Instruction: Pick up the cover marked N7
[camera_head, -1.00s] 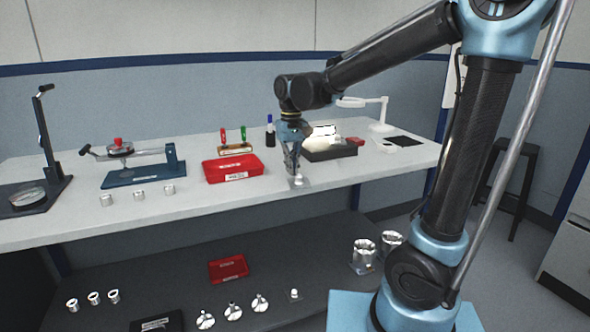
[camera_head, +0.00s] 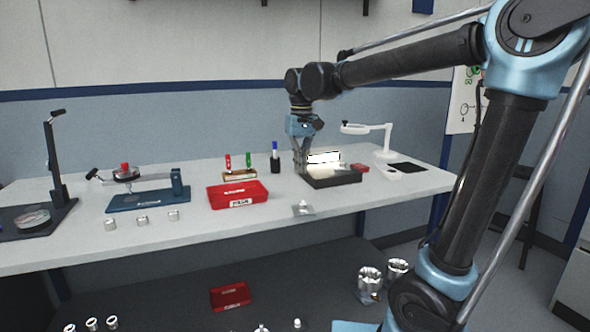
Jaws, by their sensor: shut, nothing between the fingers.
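No N7 mark is legible at this size, so I cannot tell which part is the cover marked N7. Small metal parts stand on the bench: one (camera_head: 111,224), a second (camera_head: 142,220) and a third (camera_head: 174,215) at the left front. A small light piece (camera_head: 303,205) sits on a flat plate near the front edge, in the middle. My gripper (camera_head: 303,173) is shut and empty, pointing down at the left end of a black tray (camera_head: 333,181) holding a bright white item. I cannot tell whether it touches the tray.
A red bin (camera_head: 238,195) stands left of my gripper. A blue-based fixture (camera_head: 148,199) and a black stand (camera_head: 57,165) are further left. A white magnifier lamp (camera_head: 385,142) stands at the right. The lower shelf holds a red bin (camera_head: 230,296) and metal cylinders (camera_head: 370,279).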

